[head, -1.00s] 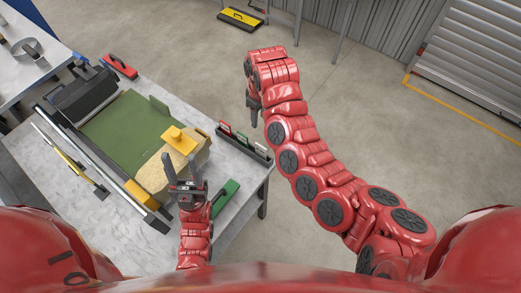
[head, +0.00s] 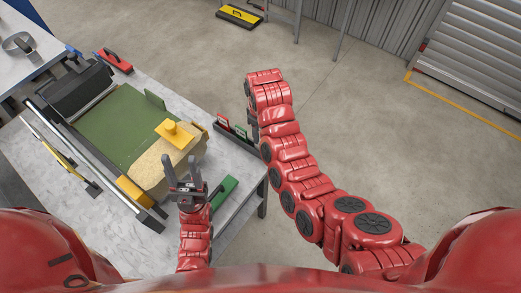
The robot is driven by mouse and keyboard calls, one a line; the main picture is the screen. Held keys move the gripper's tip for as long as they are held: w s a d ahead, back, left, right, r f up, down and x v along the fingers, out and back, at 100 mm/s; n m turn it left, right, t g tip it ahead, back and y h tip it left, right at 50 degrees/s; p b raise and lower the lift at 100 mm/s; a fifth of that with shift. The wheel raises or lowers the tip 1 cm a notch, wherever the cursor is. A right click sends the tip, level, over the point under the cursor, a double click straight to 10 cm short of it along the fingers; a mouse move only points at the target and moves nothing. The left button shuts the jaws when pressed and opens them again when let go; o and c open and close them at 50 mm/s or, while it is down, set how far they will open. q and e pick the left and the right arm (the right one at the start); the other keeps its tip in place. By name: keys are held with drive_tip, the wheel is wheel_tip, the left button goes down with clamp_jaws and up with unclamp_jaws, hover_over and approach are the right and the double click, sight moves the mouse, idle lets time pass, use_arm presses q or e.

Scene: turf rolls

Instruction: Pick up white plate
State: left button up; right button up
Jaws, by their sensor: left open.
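No white plate shows clearly now; the right end of the dark rack (head: 229,139), where a whitish piece showed earlier, is covered by my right arm. A red piece (head: 222,121) and a green piece (head: 240,131) stand upright in this rack at the table's right edge. My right gripper (head: 251,122) hangs beside the rack's right end; its fingers are mostly hidden, so its opening is unclear. My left gripper (head: 181,169) is open and empty, over the near end of the tan roll, with its two fingers pointing away from me.
A green mat (head: 110,128) and a tan roll (head: 150,165) with a yellow block (head: 176,134) on it fill the table's middle. A green-handled tool (head: 224,190) lies near the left gripper. A red-handled tool (head: 115,61) lies at the far edge. Open floor lies right.

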drive_tip(key=shift+s+f+p, duration=0.1)
drive_tip(key=shift+f+p, duration=0.1)
drive_tip(key=shift+p, duration=0.1)
wheel_tip(320, 180, down, 3)
drive_tip(key=shift+s+f+p, duration=0.1)
drive_tip(key=shift+s+p, duration=0.05)
drive_tip(key=shift+p, duration=0.95)
drive_tip(key=shift+f, duration=0.8)
clamp_jaws()
